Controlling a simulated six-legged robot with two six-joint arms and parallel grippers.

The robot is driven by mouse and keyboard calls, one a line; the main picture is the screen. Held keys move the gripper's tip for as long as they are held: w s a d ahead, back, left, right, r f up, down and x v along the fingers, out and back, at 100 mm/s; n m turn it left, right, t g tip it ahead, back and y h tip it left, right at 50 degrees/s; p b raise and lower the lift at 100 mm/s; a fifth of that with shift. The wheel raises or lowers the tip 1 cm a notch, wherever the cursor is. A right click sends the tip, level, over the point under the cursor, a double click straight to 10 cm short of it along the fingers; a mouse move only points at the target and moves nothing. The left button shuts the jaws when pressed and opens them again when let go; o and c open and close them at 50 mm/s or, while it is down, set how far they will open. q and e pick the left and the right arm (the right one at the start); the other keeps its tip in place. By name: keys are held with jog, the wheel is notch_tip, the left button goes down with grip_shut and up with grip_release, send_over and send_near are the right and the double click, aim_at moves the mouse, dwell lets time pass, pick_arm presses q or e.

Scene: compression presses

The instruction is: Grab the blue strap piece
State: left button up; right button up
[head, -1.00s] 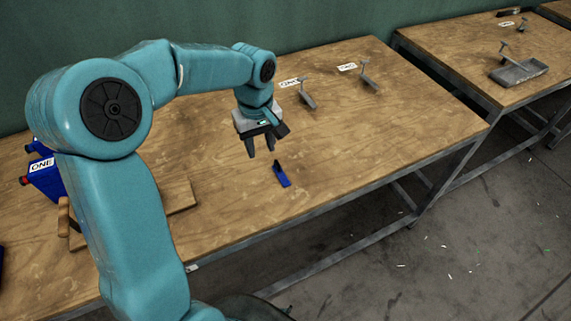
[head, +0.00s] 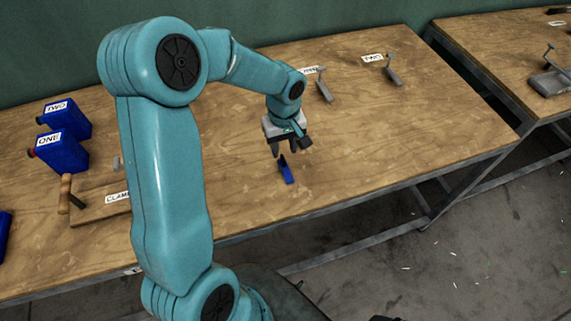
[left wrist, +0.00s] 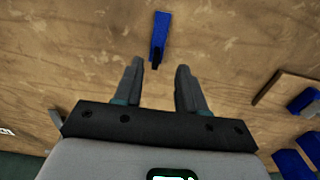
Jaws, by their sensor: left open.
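The blue strap piece (head: 286,172) lies on the wooden table, with a dark part at its far end. It also shows in the left wrist view (left wrist: 160,33), ahead of the fingertips and roughly in line with the gap between them. My left gripper (head: 288,152) is open and empty above the table, just behind the strap piece in the head view. Its two dark fingers show apart in the left wrist view (left wrist: 158,70). The strap piece does not appear to be between the fingers. My right gripper is not in view.
Blue containers labelled ONE (head: 62,152) and TWO (head: 68,120) stand at the left. A wooden clamp board (head: 95,205) lies in front of them. Metal pieces (head: 324,92) (head: 392,76) stand behind by labels. Table right of the strap is clear.

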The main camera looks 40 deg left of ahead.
aim_at(285, 161)
pick_arm(q)
jog(key=shift+w+f, duration=0.2)
jog(key=shift+f, duration=0.85)
jog(key=shift+a+f, duration=0.1)
jog(key=shift+f, duration=0.2)
jog(key=f, duration=0.1)
jog(key=f+p, duration=0.1)
jog(key=f, duration=0.2)
jog(key=shift+w+a+f+p, duration=0.2)
jog(key=shift+w+f+p, duration=0.1)
jog(key=shift+f, duration=0.1)
jog(key=shift+s+r, duration=0.1)
jog(key=shift+s, duration=0.15)
jog(key=shift+c, duration=0.3)
jog(key=c, duration=0.5)
jog(key=shift+w, duration=0.1)
grip_shut()
